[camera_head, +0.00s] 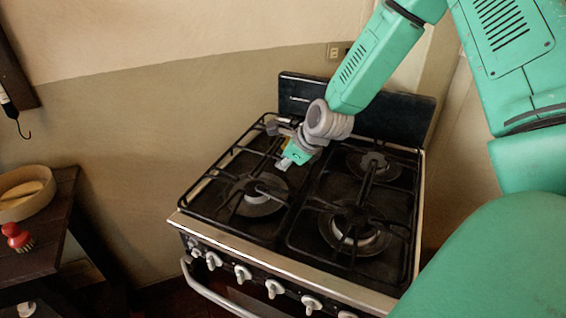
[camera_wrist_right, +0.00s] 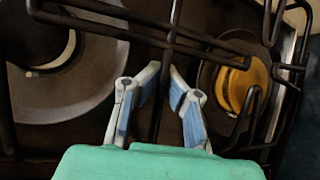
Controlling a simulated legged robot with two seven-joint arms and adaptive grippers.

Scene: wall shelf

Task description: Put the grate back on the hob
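The gas hob (camera_head: 292,261) has two black wire grates over its burners. The left grate (camera_head: 222,152) lies over the left burners, and the right grate (camera_head: 408,215) lies over the right burners. I cannot tell if the left grate sits fully flat. My right gripper (camera_head: 287,163) reaches down over the inner back part of the left grate. In the right wrist view, its fingertips (camera_wrist_right: 165,73) are close in on both sides of a black grate bar (camera_wrist_right: 172,38) and appear shut on it. The fingers and arm hide part of the back left burner. My left gripper is out of view.
The dark splashback (camera_head: 385,109) stands behind the hob, and knobs (camera_head: 243,273) and an oven handle (camera_head: 205,292) line its front. At left, a dark side table (camera_head: 62,205) holds a round pale bowl (camera_head: 30,205) and a red brush (camera_head: 15,234).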

